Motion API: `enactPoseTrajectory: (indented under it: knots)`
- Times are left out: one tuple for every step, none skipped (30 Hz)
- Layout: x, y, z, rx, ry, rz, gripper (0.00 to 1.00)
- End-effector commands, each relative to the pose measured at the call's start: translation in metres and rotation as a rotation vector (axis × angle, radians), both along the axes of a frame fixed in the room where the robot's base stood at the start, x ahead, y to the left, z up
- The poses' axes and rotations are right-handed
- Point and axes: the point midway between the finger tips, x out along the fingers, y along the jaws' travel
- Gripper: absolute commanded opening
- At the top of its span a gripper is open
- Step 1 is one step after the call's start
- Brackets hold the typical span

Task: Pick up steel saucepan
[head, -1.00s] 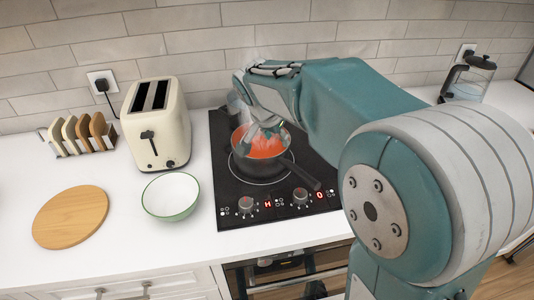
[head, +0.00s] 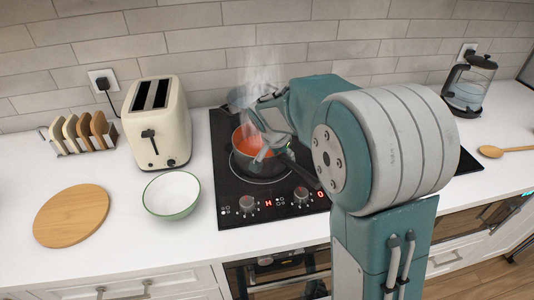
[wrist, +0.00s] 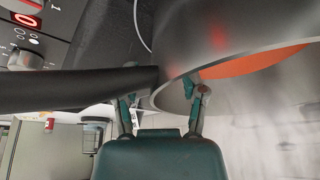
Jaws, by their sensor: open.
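The steel saucepan (head: 250,166) stands on the black cooktop with orange-red soup in it, and steam rises above it. Its dark handle points to the lower right in the head view, partly behind my arm. My gripper (head: 271,153) is low at the pan's right side, near where the handle meets the pan. In the wrist view, the handle runs in from the left to the pan's wall (wrist: 225,45). The two fingers of my gripper (wrist: 162,95) are spread apart near that joint, holding nothing. I cannot tell whether they touch the pan.
The black cooktop (head: 232,205) has lit red displays and knobs at its front. A cream toaster (head: 157,130), a green-rimmed bowl (head: 171,195), a round wooden board (head: 70,216) and a toast rack (head: 83,135) stand left. A glass kettle (head: 470,87) and wooden spoon (head: 500,152) are right.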

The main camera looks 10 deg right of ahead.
Motion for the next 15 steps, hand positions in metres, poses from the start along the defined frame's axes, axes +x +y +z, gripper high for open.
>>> enactPoseTrajectory:
  knots:
    - [-0.0001, 0.0001, 0.0001, 0.0, 0.0, 0.0, 0.55]
    - [-0.0001, 0.0001, 0.0001, 0.0, 0.0, 0.0, 0.41]
    - [-0.0001, 0.0001, 0.0001, 0.0, 0.0, 0.0, 0.23]
    - [0.0, 0.0002, 0.0001, 0.0, 0.0, 0.0, 0.1]
    - [0.0, 0.0002, 0.0001, 0.0, 0.0, 0.0, 0.0]
    - [-0.0001, 0.0003, 0.0001, 0.0, 0.0, 0.0, 0.0]
    - [0.0, 0.0003, -0.0001, 0.001, 0.001, 0.0, 0.0]
    - [0.0001, 0.0003, -0.0002, 0.0, 0.001, 0.001, 0.0]
    - [0.0001, 0.0003, -0.0002, 0.0, 0.001, 0.001, 0.0]
    - [0.0001, 0.0004, -0.0003, 0.0, 0.001, 0.001, 0.0]
    - [0.0013, 0.0005, 0.002, 0.001, -0.005, 0.001, 0.0]
    - [0.0014, 0.0006, 0.0018, 0.001, -0.005, 0.001, 0.0]
    - [0.0013, 0.0005, 0.0018, 0.001, -0.005, 0.001, 0.0]
    - [0.0012, 0.0006, 0.0018, 0.001, -0.005, 0.001, 0.0]
    - [0.0012, 0.0005, 0.0017, 0.001, -0.005, 0.001, 0.0]
